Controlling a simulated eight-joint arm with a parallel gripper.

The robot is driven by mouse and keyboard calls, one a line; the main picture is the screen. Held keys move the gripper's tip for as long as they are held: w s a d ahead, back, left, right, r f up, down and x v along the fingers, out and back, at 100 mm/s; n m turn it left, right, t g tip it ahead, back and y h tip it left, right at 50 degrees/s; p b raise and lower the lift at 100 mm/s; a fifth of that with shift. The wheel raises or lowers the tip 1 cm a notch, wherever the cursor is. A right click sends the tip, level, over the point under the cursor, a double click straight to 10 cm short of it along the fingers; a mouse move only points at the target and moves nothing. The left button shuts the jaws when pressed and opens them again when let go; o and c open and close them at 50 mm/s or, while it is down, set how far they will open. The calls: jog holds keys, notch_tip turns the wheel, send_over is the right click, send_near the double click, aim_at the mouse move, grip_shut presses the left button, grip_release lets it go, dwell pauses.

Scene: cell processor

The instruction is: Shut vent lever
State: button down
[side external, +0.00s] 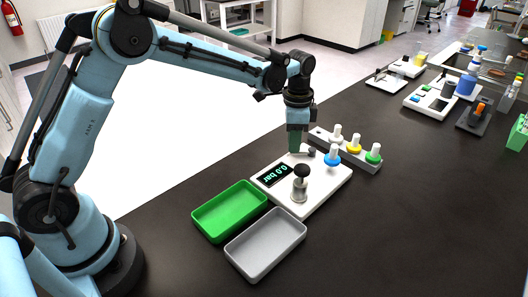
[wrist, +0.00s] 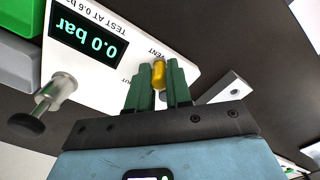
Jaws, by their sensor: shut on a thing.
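The white test panel (side external: 318,192) lies on the dark bench, with a dark display reading 0.0 bar. In the wrist view, a yellow lever (wrist: 158,74) stands beside the word VENT on the panel (wrist: 150,30). My gripper (side external: 297,150) points down at the panel's far edge. Its green fingers (wrist: 158,80) are shut on the yellow lever, one on each side. In the side view my fingers hide the lever. The lever's foot and exact angle cannot be told.
A black-knobbed plunger (side external: 300,185) stands upright on the panel. Behind the panel is a grey rack (side external: 365,162) with white, yellow and green-collared fittings; a blue-collared one (side external: 332,157) is nearer. A green tray (side external: 205,222) and grey tray (side external: 242,268) sit in front.

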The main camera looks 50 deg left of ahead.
aim_at(301, 148)
jog(key=shift+s+d+n, duration=0.3)
jog(key=shift+d+n, duration=0.1)
jog(key=shift+n, duration=0.7)
jog(key=shift+s+d+n, duration=0.15)
jog(key=shift+d+n, duration=0.2)
jog(key=shift+n, duration=0.5)
jog(key=shift+s+d+n, duration=0.15)
jog(key=shift+d+n, duration=0.15)
jog(key=shift+n, duration=0.55)
jog(key=shift+s+d+n, duration=0.1)
jog(key=shift+d+n, duration=0.25)
jog(key=shift+n, duration=0.5)
jog(key=shift+s+d+n, duration=0.1)
jog(key=shift+d+n, duration=0.25)
jog(key=shift+n, duration=0.5)
jog(key=c, duration=1)
grip_release()
jog(key=shift+c, duration=0.2)
